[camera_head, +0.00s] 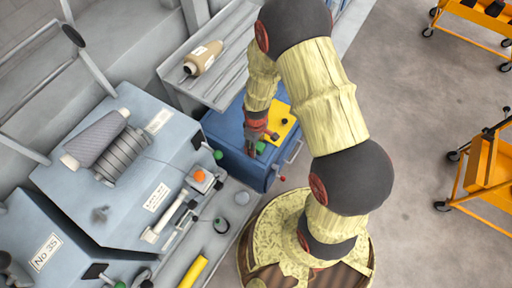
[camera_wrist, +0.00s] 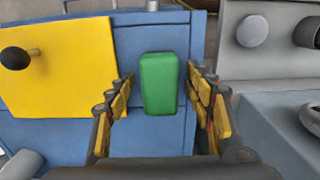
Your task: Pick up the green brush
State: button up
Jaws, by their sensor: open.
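The green brush (camera_wrist: 158,83) shows as a rounded green block on a blue surface in the wrist view. Its long side runs up and down the picture. My gripper (camera_wrist: 161,86) is open, with one finger to the left of the brush and one to the right. A gap shows on both sides, so the fingers look apart from it. In the head view the brush (camera_head: 260,147) is a small green patch beside my gripper (camera_head: 252,146), which partly hides it. The height of the fingertips over the surface is hard to tell.
The blue cabinet (camera_head: 225,130) bears a yellow panel (camera_wrist: 70,60) with a black knob (camera_wrist: 15,58). Grey machine housing (camera_wrist: 280,85) stands close on the right in the wrist view. A spool (camera_head: 203,58) lies on the grey shelf. Orange trolleys (camera_head: 490,165) stand at the right.

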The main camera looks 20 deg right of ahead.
jog(key=shift+r, duration=0.1)
jog(key=shift+c, duration=0.3)
jog(key=c, duration=1.1)
jog(key=shift+c, duration=0.5)
jog(key=shift+r, duration=0.1)
jog(key=shift+r+p, duration=0.4)
jog(key=shift+r, duration=0.05)
notch_tip(320, 180, up, 3)
jog(key=shift+w+f+p, duration=0.1)
jog(key=shift+f+p, duration=0.1)
jog(key=shift+p, duration=0.55)
jog(key=s+r+p, duration=0.2)
jog(key=s+r, duration=0.2)
jog(key=s, duration=0.3)
jog(key=s+a+r+p, duration=0.1)
jog(key=s+r+p, duration=0.2)
jog(key=s+r, duration=0.2)
jog(key=shift+s+a+r, duration=0.15)
jog(key=shift+s+a, duration=0.05)
jog(key=shift+s, duration=0.9)
